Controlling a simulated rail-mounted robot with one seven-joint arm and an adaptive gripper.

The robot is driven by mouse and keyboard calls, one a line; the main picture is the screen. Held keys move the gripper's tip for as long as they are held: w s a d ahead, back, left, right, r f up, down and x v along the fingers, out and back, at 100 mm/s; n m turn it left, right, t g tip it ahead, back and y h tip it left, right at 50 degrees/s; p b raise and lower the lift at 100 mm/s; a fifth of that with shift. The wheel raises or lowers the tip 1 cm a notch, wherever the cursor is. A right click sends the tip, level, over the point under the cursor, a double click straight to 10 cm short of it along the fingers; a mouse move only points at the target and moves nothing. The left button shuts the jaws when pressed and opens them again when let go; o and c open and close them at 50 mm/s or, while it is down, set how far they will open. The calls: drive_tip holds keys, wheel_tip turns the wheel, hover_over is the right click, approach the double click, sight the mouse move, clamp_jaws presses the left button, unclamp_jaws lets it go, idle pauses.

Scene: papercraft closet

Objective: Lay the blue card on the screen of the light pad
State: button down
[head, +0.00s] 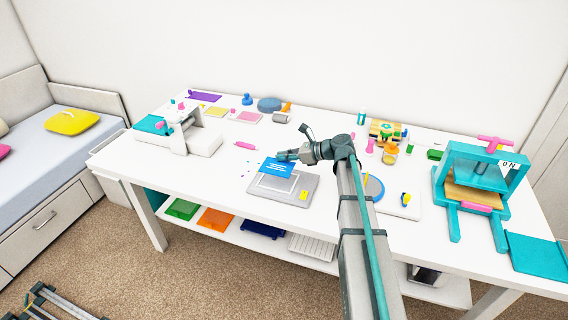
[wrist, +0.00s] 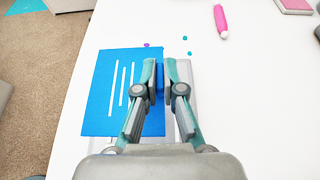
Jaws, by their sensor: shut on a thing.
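The blue card (head: 276,167) has white lines on it and shows large in the wrist view (wrist: 112,92). My gripper (head: 283,156) is shut on a blue part at the card's right edge in the wrist view (wrist: 160,82). The light pad (head: 300,188) is a grey slab with a yellow patch at its right end. The card overlaps the pad's far left part in the head view. It covers much of the pad in the wrist view, where a strip of the pad (wrist: 186,128) shows beside my fingers. I cannot tell whether the card touches the screen.
A pink pen-like tool (head: 244,146) and small coloured dots lie beyond the pad. A white machine (head: 194,138) stands to the left, and a teal press (head: 478,180) to the right. A board with a blue disc (head: 372,188) is right of the pad. The tabletop left of the pad is mostly clear.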

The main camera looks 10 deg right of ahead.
sight(284, 165)
drive_tip(key=shift+w+d+f, duration=0.15)
drive_tip(key=shift+w+f, duration=0.15)
drive_tip(key=shift+f, duration=0.05)
drive_tip(key=shift+w+f+p, duration=0.1)
drive_tip(key=shift+f+p, duration=0.25)
drive_tip(key=shift+f, duration=1.4)
drive_tip(key=shift+f, duration=0.6)
drive_tip(key=c, duration=1.3)
unclamp_jaws()
drive_tip(key=shift+r, duration=0.15)
